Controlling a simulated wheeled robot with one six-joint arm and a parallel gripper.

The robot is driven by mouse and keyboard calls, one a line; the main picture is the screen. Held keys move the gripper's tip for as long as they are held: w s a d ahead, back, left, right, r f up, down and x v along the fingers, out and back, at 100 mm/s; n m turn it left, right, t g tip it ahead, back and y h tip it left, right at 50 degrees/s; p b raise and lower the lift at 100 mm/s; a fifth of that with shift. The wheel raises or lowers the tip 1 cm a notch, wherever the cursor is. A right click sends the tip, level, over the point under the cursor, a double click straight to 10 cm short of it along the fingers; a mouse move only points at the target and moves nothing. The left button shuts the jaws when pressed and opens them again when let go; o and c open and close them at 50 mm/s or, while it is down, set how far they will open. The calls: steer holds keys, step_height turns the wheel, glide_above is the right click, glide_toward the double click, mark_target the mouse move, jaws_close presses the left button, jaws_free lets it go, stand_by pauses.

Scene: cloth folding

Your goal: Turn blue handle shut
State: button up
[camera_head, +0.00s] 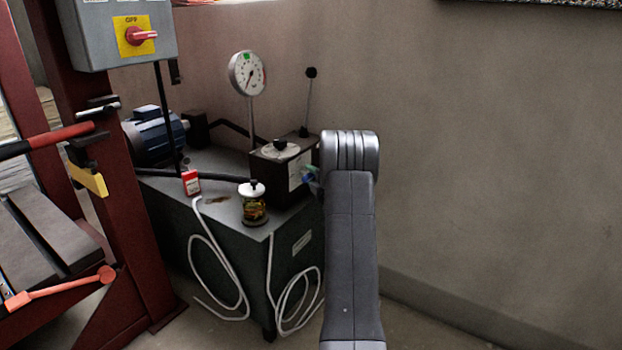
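A small blue-green piece (311,176), which may be the blue handle, shows at the right side of the black valve block (283,172) on top of the grey machine cabinet. It is partly hidden behind my arm, so its full shape and turned position cannot be told. My arm rises from the bottom of the view, just right of it. My gripper is not visible; the arm's thick rounded joint covers the space beyond.
A pressure gauge (247,74), a black-knobbed lever (309,100) and a jar (253,203) stand on the cabinet (215,228). A blue motor (148,136) sits behind left. White hoses (236,283) hang in front. A red frame (130,190) stands left; the wall (480,130) is bare at right.

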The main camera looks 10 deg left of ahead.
steer(key=shift+a, duration=0.1)
jaws_close()
steer(key=shift+r+m+p, duration=0.15)
steer(key=shift+m+p, duration=0.15)
steer(key=shift+p, duration=0.2)
steer(key=m+g+h+p, duration=0.1)
steer(key=m+p, duration=0.2)
steer(key=p, duration=0.1)
steer(key=shift+r+p, duration=0.2)
steer(key=shift+p, duration=0.2)
steer(key=m+g+p, duration=0.2)
steer(key=m+p, duration=0.1)
steer(key=p, duration=0.4)
steer(key=shift+r+m, duration=0.1)
steer(key=shift+m, duration=0.3)
steer(key=m+g+p, duration=0.2)
steer(key=m+p, duration=0.1)
steer(key=p, duration=0.3)
steer(key=m+g+p, duration=0.1)
steer(key=f+m+g+p, duration=0.1)
steer(key=p, duration=0.1)
steer(key=shift+m, duration=0.4)
steer(key=shift+p, duration=0.3)
